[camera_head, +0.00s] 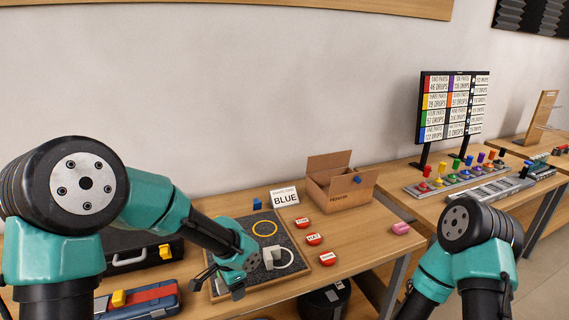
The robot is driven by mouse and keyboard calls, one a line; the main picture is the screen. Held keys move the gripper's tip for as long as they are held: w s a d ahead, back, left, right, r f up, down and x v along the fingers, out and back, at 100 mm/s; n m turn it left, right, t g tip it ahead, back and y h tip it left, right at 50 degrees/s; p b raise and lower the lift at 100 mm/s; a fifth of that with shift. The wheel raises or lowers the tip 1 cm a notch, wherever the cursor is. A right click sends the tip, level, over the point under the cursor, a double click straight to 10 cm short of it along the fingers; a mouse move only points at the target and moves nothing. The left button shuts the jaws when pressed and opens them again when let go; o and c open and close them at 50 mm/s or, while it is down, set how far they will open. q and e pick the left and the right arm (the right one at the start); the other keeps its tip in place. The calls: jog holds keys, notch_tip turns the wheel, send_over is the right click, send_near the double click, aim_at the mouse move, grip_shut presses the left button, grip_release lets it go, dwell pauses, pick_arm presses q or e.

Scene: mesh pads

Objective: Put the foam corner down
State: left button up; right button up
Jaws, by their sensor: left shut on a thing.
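My left gripper (222,284) reaches down over the front left part of a dark, wood-framed mesh pad (241,222). It is shut on the foam corner, which is too small and too much covered by the fingers and wrist to make out. A yellow ring (265,228) lies on the back of the pad. My right gripper is out of view; only my right arm shows at the lower right.
A card reading BLUE (285,197) and a small blue block (257,204) stand behind the pad. Red labelled buttons (314,239) line its right side. An open cardboard box (339,190) and a pink block (400,228) are farther right. A black case (141,256) and a blue-red case (140,300) lie left.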

pick_arm(q)
jog(key=w+a+r+n, duration=0.2)
jog(key=w+a+n, duration=0.3)
jog(key=w+n, duration=0.1)
jog(key=shift+w+a+r+n, duration=0.2)
jog(key=shift+w+n, duration=0.1)
jog(key=shift+n, duration=0.5)
jog(key=shift+d, duration=0.1)
dwell(0.3)
